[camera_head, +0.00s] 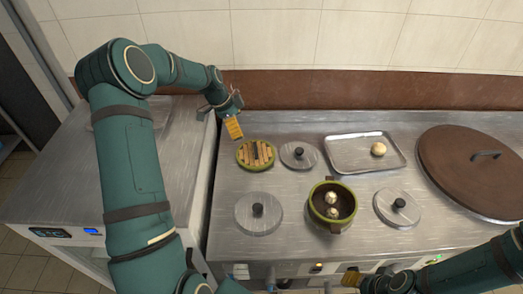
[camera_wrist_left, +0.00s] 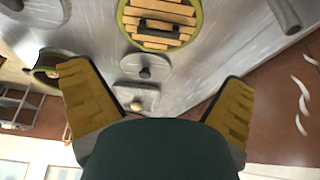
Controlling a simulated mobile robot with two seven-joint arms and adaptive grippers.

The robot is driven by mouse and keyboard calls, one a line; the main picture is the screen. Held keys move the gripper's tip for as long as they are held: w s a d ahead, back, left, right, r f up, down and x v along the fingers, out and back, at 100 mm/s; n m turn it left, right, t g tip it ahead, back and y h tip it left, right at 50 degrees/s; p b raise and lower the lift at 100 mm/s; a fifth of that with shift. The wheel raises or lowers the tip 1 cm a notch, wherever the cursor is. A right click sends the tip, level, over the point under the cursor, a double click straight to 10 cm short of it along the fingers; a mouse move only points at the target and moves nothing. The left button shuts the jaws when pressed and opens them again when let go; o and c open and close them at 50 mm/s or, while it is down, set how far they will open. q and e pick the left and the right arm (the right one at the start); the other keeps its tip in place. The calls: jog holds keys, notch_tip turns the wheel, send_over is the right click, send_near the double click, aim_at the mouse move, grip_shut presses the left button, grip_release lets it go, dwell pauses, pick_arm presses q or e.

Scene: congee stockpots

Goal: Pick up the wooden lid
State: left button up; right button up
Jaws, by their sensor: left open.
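The wooden lid (camera_head: 255,154) is round, with light slats, a dark handle bar and a green rim. It lies flat on the steel counter, left of a small metal lid. In the left wrist view the wooden lid (camera_wrist_left: 160,38) is at the top, beyond the fingertips and partly cut off by the edge. My left gripper (camera_head: 234,128) is above and just behind-left of it, apart from it. Its yellow fingers (camera_wrist_left: 158,78) are spread and empty. My right gripper (camera_head: 350,279) is low at the counter's front edge; its opening cannot be made out.
Metal lids with black knobs (camera_head: 298,155) (camera_head: 258,211) (camera_head: 398,206) lie around a green-rimmed pot (camera_head: 346,188) holding pale balls. A steel tray (camera_head: 345,160) holds one pale ball (camera_head: 378,149). A big brown lid (camera_head: 450,165) covers the right. A brown backsplash (camera_head: 300,90) runs behind.

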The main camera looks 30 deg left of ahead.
pick_arm(q)
jog(key=b, duration=0.1)
send_over(255, 148)
jog(key=s+a, duration=0.2)
notch_tip(255, 148, down, 7)
jog(key=shift+r, duration=0.15)
jog(key=shift+b+x, duration=0.6)
jog(key=shift+x, duration=2.55)
jog(key=shift+w+d+r, duration=0.15)
jog(key=shift+w+d, duration=0.05)
jog(key=c, duration=1.1)
